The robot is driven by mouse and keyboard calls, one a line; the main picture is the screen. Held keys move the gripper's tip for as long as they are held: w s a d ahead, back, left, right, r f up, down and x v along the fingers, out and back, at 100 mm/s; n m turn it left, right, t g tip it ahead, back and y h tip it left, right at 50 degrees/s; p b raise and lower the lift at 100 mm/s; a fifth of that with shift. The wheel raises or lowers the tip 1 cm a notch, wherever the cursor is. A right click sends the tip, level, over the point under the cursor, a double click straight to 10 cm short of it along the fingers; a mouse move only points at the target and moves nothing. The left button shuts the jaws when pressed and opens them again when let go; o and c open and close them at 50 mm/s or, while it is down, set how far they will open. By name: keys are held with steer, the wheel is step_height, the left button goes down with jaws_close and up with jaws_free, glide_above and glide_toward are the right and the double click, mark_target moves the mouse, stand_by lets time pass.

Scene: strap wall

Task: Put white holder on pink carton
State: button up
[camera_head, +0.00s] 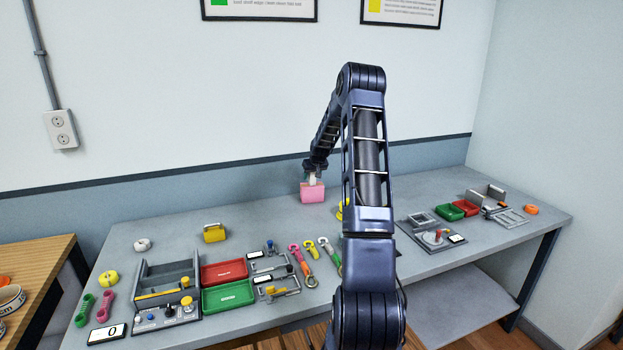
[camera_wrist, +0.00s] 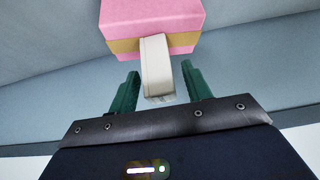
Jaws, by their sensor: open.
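The pink carton (camera_head: 312,194) stands at the back of the grey table, near the wall. In the wrist view the pink carton (camera_wrist: 152,22) shows a tan band along its lower part. The white holder (camera_wrist: 156,68) is in the wrist view between my fingers and overlaps the carton's face; it looks to rest against the carton. In the head view the white holder (camera_head: 312,178) shows as a small pale patch at the carton's top. My gripper (camera_wrist: 160,84) is open, with one green finger on each side of the holder and gaps between. My arm hides part of the table.
A yellow block (camera_head: 214,234) stands left on the grey table (camera_head: 270,216). A grey rack (camera_head: 165,280), a red tray (camera_head: 224,272) and a green tray (camera_head: 228,295) are front left. Another red tray (camera_head: 466,207) is at the right. The table around the carton is clear.

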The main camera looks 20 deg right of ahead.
steer(key=v, duration=1.1)
steer(key=s+a+r+g, duration=0.1)
steer(key=s+a+r, duration=0.65)
steer(key=s, duration=0.45)
steer(key=s+a+r, duration=0.7)
steer(key=s+r, duration=0.1)
steer(key=s, duration=0.4)
steer(key=s+a, duration=0.2)
steer(key=s, duration=1.3)
steer(key=s+a+f+g, duration=0.1)
steer(key=s+a, duration=0.2)
steer(key=s, duration=1.2)
steer(key=shift+s+f, duration=0.15)
